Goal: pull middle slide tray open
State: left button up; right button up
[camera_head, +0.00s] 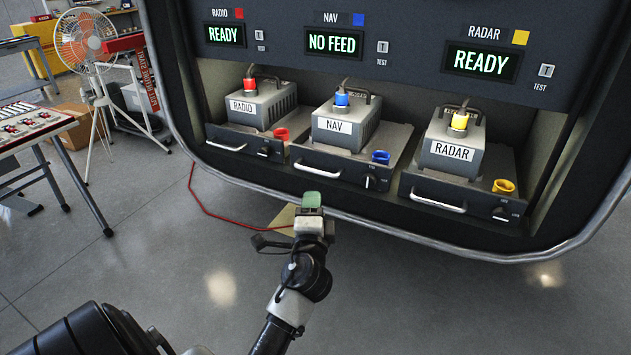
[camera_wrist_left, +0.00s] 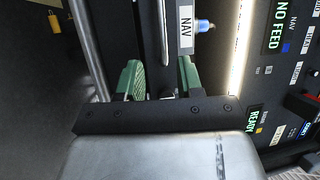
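The middle slide tray (camera_head: 340,169) carries a grey box labelled NAV (camera_head: 348,122) and sits between the RADIO and RADAR trays. My left gripper (camera_head: 312,203) is in front of and just below the handle in the head view. In the left wrist view its two green fingers (camera_wrist_left: 160,72) are spread apart, with the NAV label (camera_wrist_left: 186,30) beyond them. I cannot tell whether the handle lies between the fingers. My right gripper is not in view.
The RADIO tray (camera_head: 240,143) is at left and the RADAR tray (camera_head: 460,200) at right. The NAV display (camera_head: 335,43) reads NO FEED; the others read READY. A fan (camera_head: 83,42) and a table (camera_head: 30,130) stand at left. Open floor lies below the console.

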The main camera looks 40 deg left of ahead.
aim_at(316, 172)
pick_arm(q)
jog(key=p+x, duration=0.1)
jog(key=x, duration=1)
jog(key=shift+s+r+p, duration=0.1)
jog(key=shift+r+p, duration=0.1)
jog(key=shift+p, duration=0.15)
jog(key=shift+d, duration=0.1)
jog(key=shift+c, duration=0.5)
grip_shut()
